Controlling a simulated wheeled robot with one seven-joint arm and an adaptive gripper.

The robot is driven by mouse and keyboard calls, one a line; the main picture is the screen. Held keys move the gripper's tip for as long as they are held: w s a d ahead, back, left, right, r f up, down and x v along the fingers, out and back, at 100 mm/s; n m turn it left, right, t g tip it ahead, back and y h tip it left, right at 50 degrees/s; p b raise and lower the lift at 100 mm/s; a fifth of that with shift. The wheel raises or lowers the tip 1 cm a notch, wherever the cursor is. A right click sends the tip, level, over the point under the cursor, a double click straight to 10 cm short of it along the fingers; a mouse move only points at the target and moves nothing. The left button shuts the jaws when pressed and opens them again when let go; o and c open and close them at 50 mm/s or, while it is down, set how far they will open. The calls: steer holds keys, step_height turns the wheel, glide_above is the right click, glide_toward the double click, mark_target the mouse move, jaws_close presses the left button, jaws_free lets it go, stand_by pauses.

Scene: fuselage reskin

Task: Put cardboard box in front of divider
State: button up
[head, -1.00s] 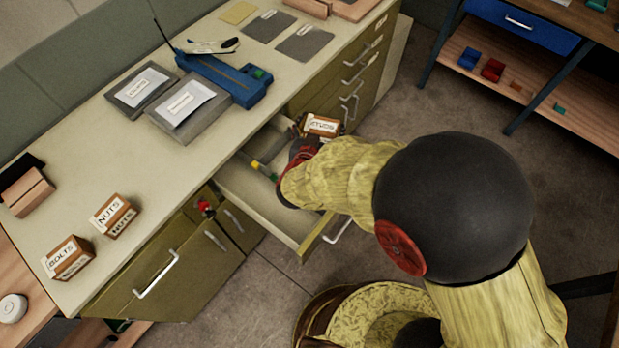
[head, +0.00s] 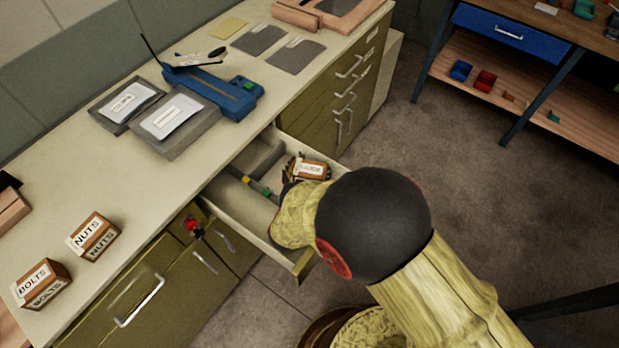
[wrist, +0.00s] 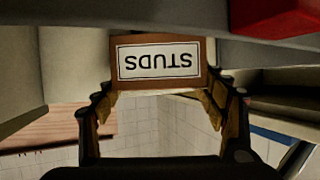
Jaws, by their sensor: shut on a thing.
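The cardboard box (head: 310,169) is brown with a white label. In the wrist view the box (wrist: 160,84) reads STUDS, upside down, and sits between the two fingers of my gripper (wrist: 160,100). My gripper (head: 294,180) is shut on it. In the head view the box is over the right part of the open drawer (head: 232,205); whether it touches the drawer floor cannot be told. My arm hides the drawer's near right part.
The bench top holds the BOLTS box (head: 42,284), the NUTS box (head: 93,237), grey trays (head: 174,122) and a blue tool (head: 215,90). Closed drawers (head: 350,90) lie beyond the open one. A shelf unit (head: 510,75) stands at the right, with clear floor between.

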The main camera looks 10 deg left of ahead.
mark_target(310, 176)
steer(key=shift+f+b, duration=0.75)
steer(key=shift+f, duration=1.05)
steer(key=shift+f, duration=0.1)
steer(key=o, duration=1.6)
steer(key=shift+f, duration=0.1)
steer(key=shift+r, duration=0.2)
steer(key=p+v, duration=0.2)
steer(key=v, duration=0.4)
steer(key=shift+s+r, duration=0.1)
steer(key=shift+s+r+p, duration=0.15)
steer(key=shift+s+p, duration=0.3)
steer(key=shift+s, duration=0.2)
